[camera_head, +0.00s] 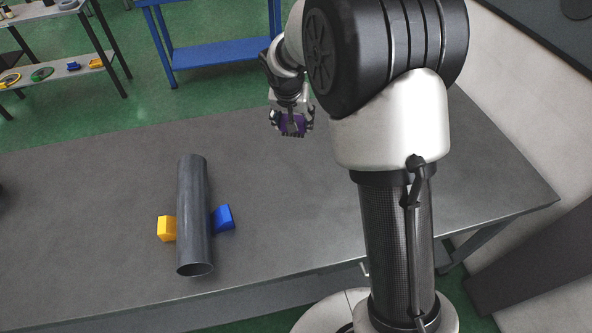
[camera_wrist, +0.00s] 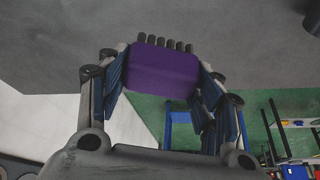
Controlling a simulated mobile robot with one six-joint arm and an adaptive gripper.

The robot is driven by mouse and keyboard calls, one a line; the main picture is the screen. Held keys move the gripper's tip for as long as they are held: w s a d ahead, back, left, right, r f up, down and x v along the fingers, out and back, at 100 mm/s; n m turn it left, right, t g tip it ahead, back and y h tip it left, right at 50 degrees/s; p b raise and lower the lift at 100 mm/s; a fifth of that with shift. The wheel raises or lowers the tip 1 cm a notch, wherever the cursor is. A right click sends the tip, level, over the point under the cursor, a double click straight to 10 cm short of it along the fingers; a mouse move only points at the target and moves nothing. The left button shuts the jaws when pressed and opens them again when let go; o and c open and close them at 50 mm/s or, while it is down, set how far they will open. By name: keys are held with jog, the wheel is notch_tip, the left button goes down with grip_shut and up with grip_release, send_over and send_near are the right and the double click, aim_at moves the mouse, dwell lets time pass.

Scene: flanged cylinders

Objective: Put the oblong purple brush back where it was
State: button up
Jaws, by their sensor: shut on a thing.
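The oblong purple brush (camera_wrist: 162,72) is held between the fingers of my gripper (camera_wrist: 165,85) in the wrist view. A row of several dark bristle tufts shows along its far edge. In the head view the purple brush (camera_head: 291,124) shows small between the fingers of my gripper (camera_head: 292,126), over the back part of the grey table (camera_head: 300,220). The brush appears held above the tabletop; its exact height I cannot tell. Part of it is hidden by the fingers.
A grey pipe (camera_head: 194,215) lies on the table at the left, with a yellow block (camera_head: 166,228) and a blue block (camera_head: 223,218) on either side. A blue workbench (camera_head: 215,52) and a shelf (camera_head: 60,50) stand behind. The table's right part is clear.

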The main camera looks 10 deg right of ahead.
notch_tip(320, 180, down, 19)
jog(key=b, duration=0.5)
jog(key=shift+a+f+b, duration=0.1)
jog(key=shift+f+b, duration=0.1)
jog(key=shift+b, duration=0.1)
jog(key=shift+f, duration=0.1)
jog(key=shift+f+b, duration=0.15)
jog(key=shift+b, duration=0.2)
jog(key=o, duration=1)
jog(key=shift+o, duration=0.2)
